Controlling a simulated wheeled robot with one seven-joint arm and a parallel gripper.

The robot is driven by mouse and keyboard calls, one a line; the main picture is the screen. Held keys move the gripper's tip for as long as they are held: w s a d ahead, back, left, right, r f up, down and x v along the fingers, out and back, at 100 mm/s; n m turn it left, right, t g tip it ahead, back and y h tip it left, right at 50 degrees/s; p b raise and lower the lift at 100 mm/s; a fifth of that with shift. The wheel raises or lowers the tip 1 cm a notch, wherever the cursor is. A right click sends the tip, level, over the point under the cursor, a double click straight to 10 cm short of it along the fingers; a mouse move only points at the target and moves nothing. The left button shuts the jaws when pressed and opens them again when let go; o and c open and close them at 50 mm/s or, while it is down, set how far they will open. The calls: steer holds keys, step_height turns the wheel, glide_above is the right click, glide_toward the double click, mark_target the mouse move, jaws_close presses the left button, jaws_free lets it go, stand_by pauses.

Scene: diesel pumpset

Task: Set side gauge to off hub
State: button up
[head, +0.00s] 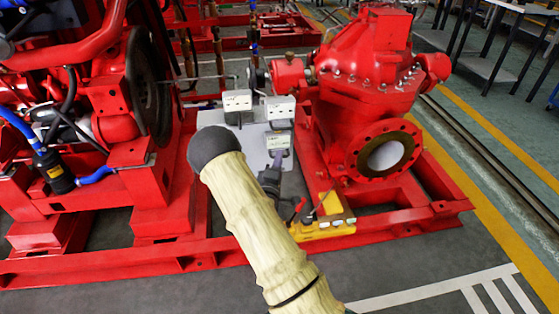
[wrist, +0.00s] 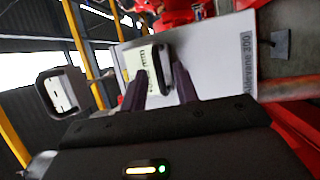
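A grey-white box (head: 252,148), which I take for the hub, stands between the engine and the pump. Two white gauge-like blocks, left (head: 237,102) and right (head: 279,108), sit at its top. A third block (head: 279,143), pale with a dark rim, is at its front face. My gripper (head: 271,171) is just in front of that third block, partly hidden by my arm. In the wrist view, my gripper's two dark fingers (wrist: 162,76) stand apart, with the pale-faced, dark-rimmed block (wrist: 143,70) at their tips. Contact cannot be told. Another framed block (wrist: 62,92) is at left.
The red pump (head: 370,95) is close on the right, the red engine (head: 100,100) on the left. A yellow tray (head: 322,229) with tools lies below on the red base frame (head: 215,254). The floor in front is clear.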

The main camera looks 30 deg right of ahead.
steer(key=shift+x, duration=1)
jaws_close()
steer(key=shift+a, duration=0.1)
